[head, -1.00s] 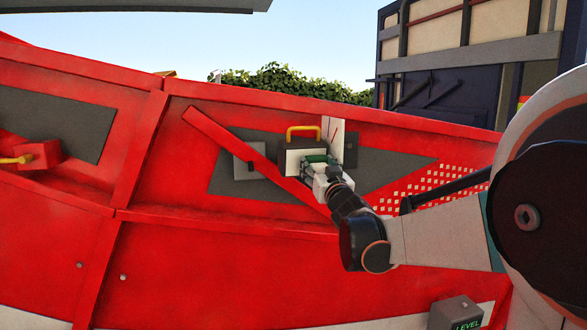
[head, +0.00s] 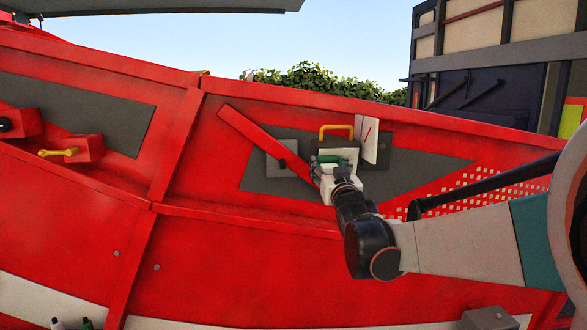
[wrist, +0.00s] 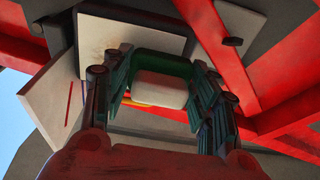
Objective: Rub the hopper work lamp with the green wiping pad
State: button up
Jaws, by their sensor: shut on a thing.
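My gripper (head: 326,163) is at the front of the hopper, at the lower left of a pale-faced box with a yellow handle (head: 336,127) on top. I take this box to be the work lamp. The lamp's pale face (head: 349,154) is partly hidden behind my gripper. It also shows in the wrist view (wrist: 125,38). In the wrist view my gripper (wrist: 160,80) is shut on the green wiping pad (wrist: 160,65), with a white block in front of it. I cannot tell whether the pad touches the lamp.
A white flap (head: 370,140) with a red line stands out at the lamp's right. A grey plate (head: 281,160) with a black knob and a slanting red bar (head: 262,148) are at the left. A red box with a yellow lever (head: 84,149) is farther left.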

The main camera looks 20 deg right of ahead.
aim_at(326, 171)
jog(key=shift+w+a, duration=0.2)
jog(key=shift+a, duration=0.35)
jog(key=shift+s, duration=0.1)
jog(key=shift+v, duration=3)
jog(key=v, duration=0.3)
jog(key=shift+d+p, duration=0.1)
jog(key=shift+p, duration=0.25)
